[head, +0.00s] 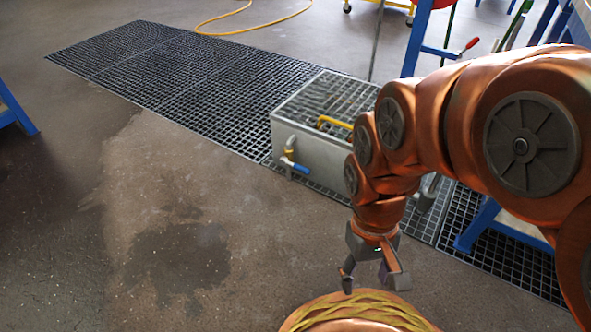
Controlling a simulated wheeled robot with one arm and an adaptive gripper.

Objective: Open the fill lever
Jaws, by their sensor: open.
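A grey box-shaped tank (310,150) with a grated top stands on the floor grating, left of my arm. A yellow lever or pipe (333,122) shows at its top, its right end close behind my arm. A small valve with a blue handle (296,164) sits low on its left front side. No label shows which one is the fill lever. My gripper (372,282) hangs open and pointing down, in front of the tank and apart from it. I see nothing between its fingers. My arm hides the tank's right part.
Dark floor grating (170,70) runs from the upper left past the tank to the lower right. Blue frames (412,45) stand at the upper right, with a red-tipped handle (471,44) nearby. A yellow hose (225,30) lies at the back.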

